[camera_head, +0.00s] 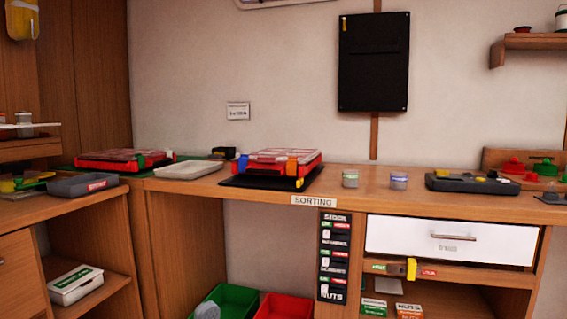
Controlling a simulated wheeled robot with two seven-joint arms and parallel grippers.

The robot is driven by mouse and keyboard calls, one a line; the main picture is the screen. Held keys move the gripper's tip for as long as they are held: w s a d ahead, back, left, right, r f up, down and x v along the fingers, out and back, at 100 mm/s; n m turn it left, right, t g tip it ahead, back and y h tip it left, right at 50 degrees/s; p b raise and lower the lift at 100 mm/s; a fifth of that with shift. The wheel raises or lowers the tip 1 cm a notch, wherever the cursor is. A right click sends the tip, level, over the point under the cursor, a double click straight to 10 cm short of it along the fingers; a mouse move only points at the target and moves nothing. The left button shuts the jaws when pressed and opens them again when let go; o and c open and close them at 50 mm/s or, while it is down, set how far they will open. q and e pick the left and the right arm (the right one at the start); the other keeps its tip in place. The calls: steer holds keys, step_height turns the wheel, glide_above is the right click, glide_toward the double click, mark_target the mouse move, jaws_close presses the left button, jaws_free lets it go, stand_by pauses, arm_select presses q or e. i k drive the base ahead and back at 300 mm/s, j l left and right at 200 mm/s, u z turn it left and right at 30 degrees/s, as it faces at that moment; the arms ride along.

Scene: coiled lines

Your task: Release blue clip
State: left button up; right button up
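A red case with a clear lid (278,158) sits on a black mat (250,182) on the sorting desk. A blue clip (243,162) is on the left of its front side. An orange clip (292,166) is on the right of the same side. The blue clip is small here, and I cannot tell if it is latched. A second red case (120,158) stands further left with a green clip at its right end. Neither of my grippers is in view.
A white tray (188,170) stands left of the black mat. Two small jars (350,179) and a dark grey tray (472,184) stand to the right. A white drawer (450,239) is below the desk top. Green (232,299) and red (284,307) bins stand underneath.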

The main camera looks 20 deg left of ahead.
mark_target(243, 161)
steer(key=i+j, duration=0.2)
steer(key=i, duration=0.5)
steer(key=i+j+u, duration=0.15)
steer(key=i, duration=0.55)
